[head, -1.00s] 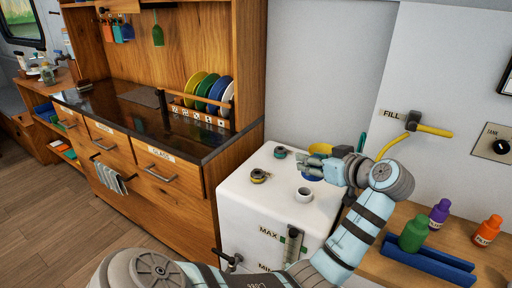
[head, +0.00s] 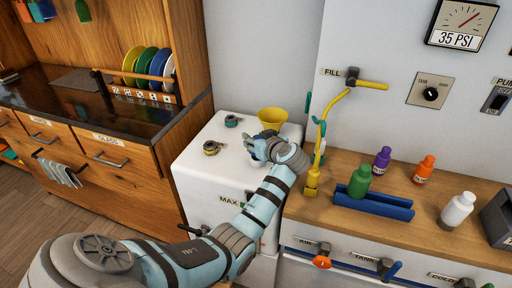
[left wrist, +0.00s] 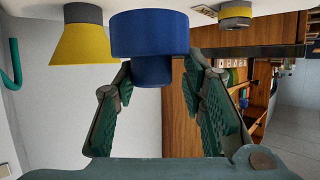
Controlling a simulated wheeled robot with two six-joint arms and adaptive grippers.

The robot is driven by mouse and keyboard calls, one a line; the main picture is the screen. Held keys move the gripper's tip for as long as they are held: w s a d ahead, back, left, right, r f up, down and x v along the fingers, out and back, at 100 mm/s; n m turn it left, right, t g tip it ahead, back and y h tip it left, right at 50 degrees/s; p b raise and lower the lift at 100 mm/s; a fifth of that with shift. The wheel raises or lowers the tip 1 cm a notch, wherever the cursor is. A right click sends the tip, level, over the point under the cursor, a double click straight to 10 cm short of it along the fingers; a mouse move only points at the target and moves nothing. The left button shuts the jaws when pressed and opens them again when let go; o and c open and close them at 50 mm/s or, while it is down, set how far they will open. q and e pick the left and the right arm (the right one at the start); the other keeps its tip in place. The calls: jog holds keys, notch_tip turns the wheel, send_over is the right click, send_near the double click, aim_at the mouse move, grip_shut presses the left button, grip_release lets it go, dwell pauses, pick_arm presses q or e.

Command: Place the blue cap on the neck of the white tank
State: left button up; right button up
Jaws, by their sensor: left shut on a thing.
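The white tank (head: 195,172) stands at the end of the wooden counter. My left gripper (head: 256,147) is low over its top and covers the area of the neck, which I cannot make out. In the left wrist view the gripper (left wrist: 158,78) is shut on the narrow part of the blue cap (left wrist: 150,35). The cap's wide part points toward the tank top, at the upper edge of that view. I cannot tell whether the cap touches the neck. The cap is mostly hidden in the head view. My right gripper is not in view.
A yellow funnel (head: 271,117) stands behind my gripper, and it also shows in the left wrist view (left wrist: 80,42). Two round fittings (head: 211,147) (head: 231,121) sit on the tank top. A yellow fill hose (head: 322,135) hangs to the right, near a shelf with bottles (head: 360,180).

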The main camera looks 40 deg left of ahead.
pick_arm(q)
notch_tip(320, 180, down, 2)
jog(key=shift+f, duration=0.2)
jog(key=shift+f, duration=0.1)
jog(key=shift+f+b, duration=0.55)
jog(key=shift+b, duration=0.2)
jog(key=o, duration=1.2)
jog(key=shift+r, duration=0.1)
jog(key=shift+c, duration=0.2)
